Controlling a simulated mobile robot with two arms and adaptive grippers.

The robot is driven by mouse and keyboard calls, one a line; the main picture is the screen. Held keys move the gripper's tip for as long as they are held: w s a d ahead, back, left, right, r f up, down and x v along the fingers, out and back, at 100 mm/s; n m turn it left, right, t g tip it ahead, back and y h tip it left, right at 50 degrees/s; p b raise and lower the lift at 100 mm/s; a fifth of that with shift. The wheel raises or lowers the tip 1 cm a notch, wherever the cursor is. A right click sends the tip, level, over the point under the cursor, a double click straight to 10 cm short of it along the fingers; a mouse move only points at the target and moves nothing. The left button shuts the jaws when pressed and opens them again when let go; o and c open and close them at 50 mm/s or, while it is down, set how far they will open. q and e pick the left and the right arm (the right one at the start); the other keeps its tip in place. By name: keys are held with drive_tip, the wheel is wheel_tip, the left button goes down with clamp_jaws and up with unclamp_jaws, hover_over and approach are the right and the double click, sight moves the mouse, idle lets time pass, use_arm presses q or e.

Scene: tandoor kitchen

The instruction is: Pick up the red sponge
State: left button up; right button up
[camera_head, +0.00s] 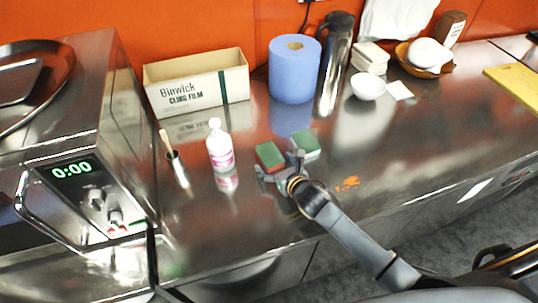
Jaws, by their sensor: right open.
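The red sponge (269,155) lies on the steel counter, with a dark green top and a red lower side. A second sponge (306,143), green on top and pale below, lies just to its right. My right gripper (279,169) is open at the near side of the red sponge. One finger is by the sponge's near left corner and the other is by its right side, close to the pale sponge. The gripper partly hides the sponge's near side, and I cannot tell whether they touch. My left gripper is out of view.
A cling film box (197,84), blue paper roll (294,70) and steel jug (334,65) stand behind. The counter's right front is mostly clear.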

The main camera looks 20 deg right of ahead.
sight(267, 149)
drive_tip(key=shift+s, duration=0.1)
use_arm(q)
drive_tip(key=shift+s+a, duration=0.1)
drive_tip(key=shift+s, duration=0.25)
use_arm(e)
drive_tip(key=c, duration=0.8)
drive_tip(key=shift+r, duration=0.1)
drive_tip(key=shift+r, duration=0.25)
wheel_tip(267, 149, up, 2)
drive_tip(key=shift+d+r+b, duration=0.1)
drive_tip(key=shift+r+b, duration=0.05)
drive_tip(key=shift+b, duration=0.3)
use_arm(q)
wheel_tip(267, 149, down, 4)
drive_tip(key=b, duration=0.2)
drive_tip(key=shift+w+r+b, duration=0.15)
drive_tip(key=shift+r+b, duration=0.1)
drive_tip(key=shift+b, duration=0.1)
use_arm(e)
drive_tip(key=s+d+r, duration=0.1)
drive_tip(key=d+r, duration=0.2)
drive_tip(key=d, duration=0.1)
drive_tip(key=s+d+r, duration=0.2)
drive_tip(key=d+r, duration=0.1)
drive_tip(key=d, duration=0.1)
drive_tip(key=s+d+r, duration=0.1)
drive_tip(key=d+r, duration=0.3)
drive_tip(key=d, duration=0.1)
drive_tip(key=shift+s, duration=0.2)
